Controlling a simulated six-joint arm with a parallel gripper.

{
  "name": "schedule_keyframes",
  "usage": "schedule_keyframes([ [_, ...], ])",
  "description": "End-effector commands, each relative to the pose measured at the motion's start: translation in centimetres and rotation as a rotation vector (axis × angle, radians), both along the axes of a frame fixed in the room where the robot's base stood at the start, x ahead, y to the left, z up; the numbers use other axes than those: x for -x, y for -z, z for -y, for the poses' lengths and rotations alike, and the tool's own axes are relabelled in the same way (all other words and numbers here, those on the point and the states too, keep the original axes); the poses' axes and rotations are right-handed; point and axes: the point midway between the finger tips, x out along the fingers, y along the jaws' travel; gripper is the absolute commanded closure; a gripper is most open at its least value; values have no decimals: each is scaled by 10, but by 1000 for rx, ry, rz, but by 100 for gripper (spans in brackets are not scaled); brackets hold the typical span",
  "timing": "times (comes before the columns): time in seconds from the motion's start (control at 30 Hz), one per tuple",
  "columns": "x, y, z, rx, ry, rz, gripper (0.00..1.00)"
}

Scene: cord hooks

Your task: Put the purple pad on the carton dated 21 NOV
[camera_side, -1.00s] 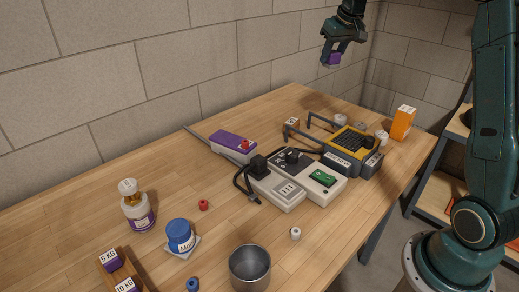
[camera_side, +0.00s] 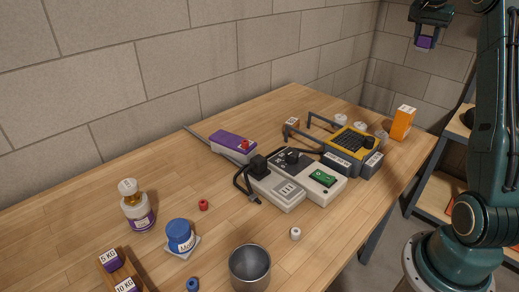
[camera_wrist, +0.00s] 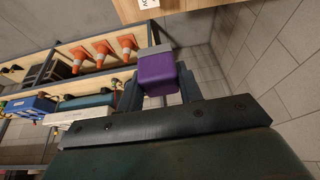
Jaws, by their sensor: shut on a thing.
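My gripper (camera_side: 425,40) is shut on a small purple block (camera_side: 424,43), held high above the far right end of the table. In the wrist view the purple block (camera_wrist: 157,74) sits between the two dark fingers, with a grey band along its top edge. An orange carton (camera_side: 403,122) stands upright at the table's far right end, below and left of the gripper. It has a white label near its top, too small to read. No date can be read on any carton.
A yellow and grey device (camera_side: 352,142), grey units (camera_side: 285,187) and a purple-topped box (camera_side: 233,143) crowd the table's middle. A metal cup (camera_side: 250,268), blue-lidded jar (camera_side: 180,236) and bottle (camera_side: 137,208) stand nearer. Shelves with orange cones (camera_wrist: 103,49) show in the wrist view.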

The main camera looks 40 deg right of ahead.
Motion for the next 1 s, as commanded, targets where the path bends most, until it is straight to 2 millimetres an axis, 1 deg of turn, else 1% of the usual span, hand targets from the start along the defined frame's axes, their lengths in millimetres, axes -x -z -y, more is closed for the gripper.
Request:
schedule_keyframes([
  [0.13, 7, -2, 4, 1, 35, 1, 86],
  [0.37, 8, -1, 5, 1, 41, 0, 86],
  [0.57, 9, 8, 6, 0, 41, -5, 86],
  [0.77, 9, 29, 5, -2, 41, -2, 86],
  [0.97, 9, 61, 4, -3, 40, -2, 86],
  [1.0, 9, 69, 5, -2, 41, -4, 86],
])
